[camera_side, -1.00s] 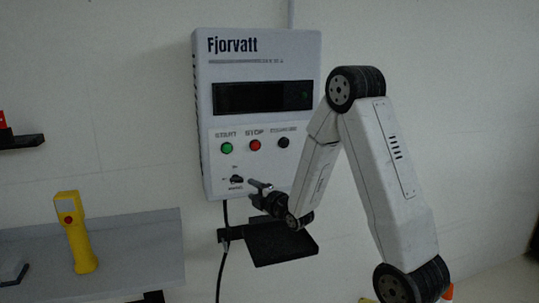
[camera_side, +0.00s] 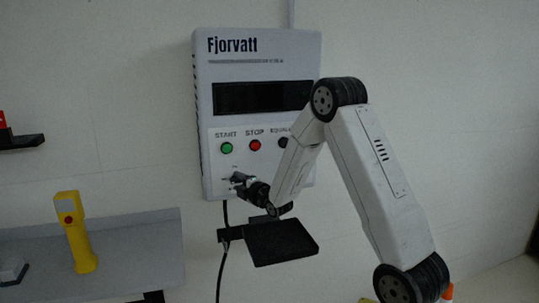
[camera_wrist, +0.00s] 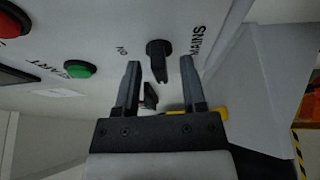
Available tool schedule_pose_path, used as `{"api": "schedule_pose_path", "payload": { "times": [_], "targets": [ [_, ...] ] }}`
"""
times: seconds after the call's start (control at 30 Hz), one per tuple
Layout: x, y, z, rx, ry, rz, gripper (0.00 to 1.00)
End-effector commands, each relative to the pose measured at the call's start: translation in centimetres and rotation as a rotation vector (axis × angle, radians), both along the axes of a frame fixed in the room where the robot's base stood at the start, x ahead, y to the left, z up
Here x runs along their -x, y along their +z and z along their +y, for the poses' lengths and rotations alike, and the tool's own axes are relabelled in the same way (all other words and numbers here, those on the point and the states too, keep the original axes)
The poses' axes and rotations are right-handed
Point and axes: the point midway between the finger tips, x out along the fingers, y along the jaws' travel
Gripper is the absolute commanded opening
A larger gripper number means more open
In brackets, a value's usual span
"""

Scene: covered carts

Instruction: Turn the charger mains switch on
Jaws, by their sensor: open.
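The charger (camera_side: 300,60) is a white wall box marked Fjorvatt with a dark display. Its mains switch (camera_wrist: 158,52) is a black knob with a raised grip, beside the MAINS lettering in the wrist view. An ON mark (camera_wrist: 122,50) is printed to its left there. My gripper (camera_wrist: 161,66) is open and empty. Its fingertips are on either side of the knob's grip, with gaps visible; I cannot tell whether they touch it. In the side view my gripper (camera_side: 236,184) is at the lower left of the panel and mostly hides the switch.
A black bracket shelf (camera_side: 282,243) is below. A yellow handheld device (camera_side: 77,235) stands on a grey shelf (camera_side: 140,240) at left.

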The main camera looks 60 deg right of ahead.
Motion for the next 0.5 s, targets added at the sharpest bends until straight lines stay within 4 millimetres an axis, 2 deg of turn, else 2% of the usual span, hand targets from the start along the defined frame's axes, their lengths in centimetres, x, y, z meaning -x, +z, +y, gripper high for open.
{"api": "schedule_pose_path", "payload": {
  "times": [0.4, 0.43, 0.5],
  "targets": [
    [-0.54, -0.02, -0.21, 0.000, 0.000, 0.001, 0.53],
    [-0.53, -0.02, -0.21, 0.000, 0.000, 0.001, 0.50],
    [-0.53, -0.01, -0.21, 0.000, 0.000, 0.000, 0.28]
  ]
}}
